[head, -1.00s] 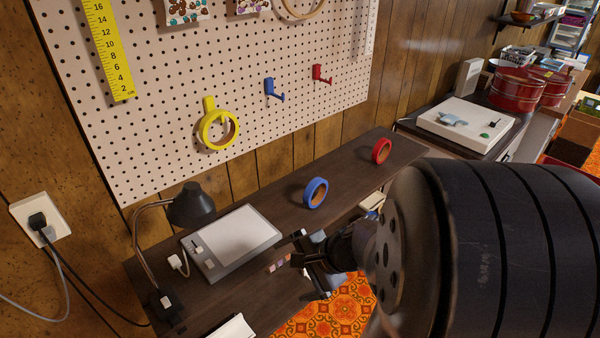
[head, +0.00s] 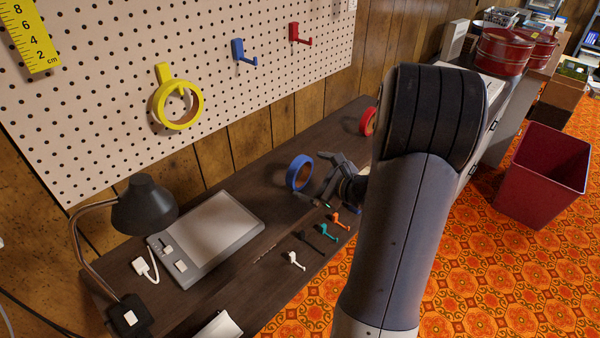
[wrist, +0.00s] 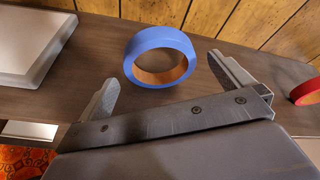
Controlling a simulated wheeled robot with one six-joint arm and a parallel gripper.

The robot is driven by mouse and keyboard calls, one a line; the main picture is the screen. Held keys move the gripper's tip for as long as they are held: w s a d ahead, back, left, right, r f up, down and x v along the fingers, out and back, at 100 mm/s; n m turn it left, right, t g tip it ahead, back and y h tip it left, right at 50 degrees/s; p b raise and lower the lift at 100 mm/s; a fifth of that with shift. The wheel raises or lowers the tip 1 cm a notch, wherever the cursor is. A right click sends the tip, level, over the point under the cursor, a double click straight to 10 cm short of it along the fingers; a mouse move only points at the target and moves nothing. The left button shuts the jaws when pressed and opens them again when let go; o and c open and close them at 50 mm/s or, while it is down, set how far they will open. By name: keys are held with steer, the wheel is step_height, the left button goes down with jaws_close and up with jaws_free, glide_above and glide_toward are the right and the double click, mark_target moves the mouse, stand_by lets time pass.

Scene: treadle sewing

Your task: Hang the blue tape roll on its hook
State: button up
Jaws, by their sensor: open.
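The blue tape roll (head: 299,172) stands on its edge on the dark desk. In the wrist view the blue tape roll (wrist: 160,55) is just ahead of my gripper, between the lines of its two fingers. My gripper (head: 325,178) is open and empty, close to the roll's right side in the head view; the wrist view shows its spread fingers (wrist: 168,84). I cannot tell whether a finger touches the roll. The blue hook (head: 240,52) is on the pegboard above, with nothing on it.
A yellow tape roll (head: 178,105) hangs on the pegboard. The empty red hook (head: 300,34) is right of the blue one. A red tape roll (head: 367,122) stands farther along the desk. A tablet (head: 207,238), a lamp (head: 143,203) and several small loose hooks (head: 328,232) are nearby.

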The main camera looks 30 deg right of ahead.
mark_target(300, 184)
steer(key=shift+x, duration=2.7)
steer(key=shift+f, duration=0.1)
steer(key=shift+c, duration=0.4)
steer(key=c, duration=0.7)
step_height(300, 184, up, 10)
steer(key=shift+r+p, duration=0.1)
steer(key=shift+p, duration=0.85)
